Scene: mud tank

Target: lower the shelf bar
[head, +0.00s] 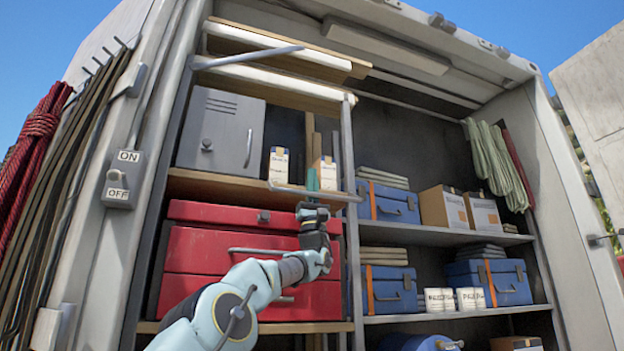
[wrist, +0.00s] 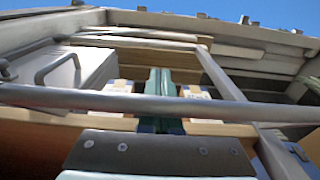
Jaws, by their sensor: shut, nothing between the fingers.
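A thin grey shelf bar (head: 335,194) runs across the front of the left bay, just below the upper shelf's white boxes. It crosses the wrist view as a long grey rod (wrist: 60,97). My gripper (head: 312,178) is at this bar, its teal fingers pointing up with their tips above it. In the wrist view the closed fingers (wrist: 160,80) pass behind the bar, which hides part of them. The fingers are shut side by side with nothing between them. I cannot tell whether they touch the bar.
Another grey bar (head: 250,57) slants across the top shelf. A grey metal case (head: 220,132) and white boxes (head: 279,163) stand behind the lower bar. Red drawers (head: 220,260) are below. An upright post (head: 351,220) divides the bays. A switch box (head: 121,180) is on the left.

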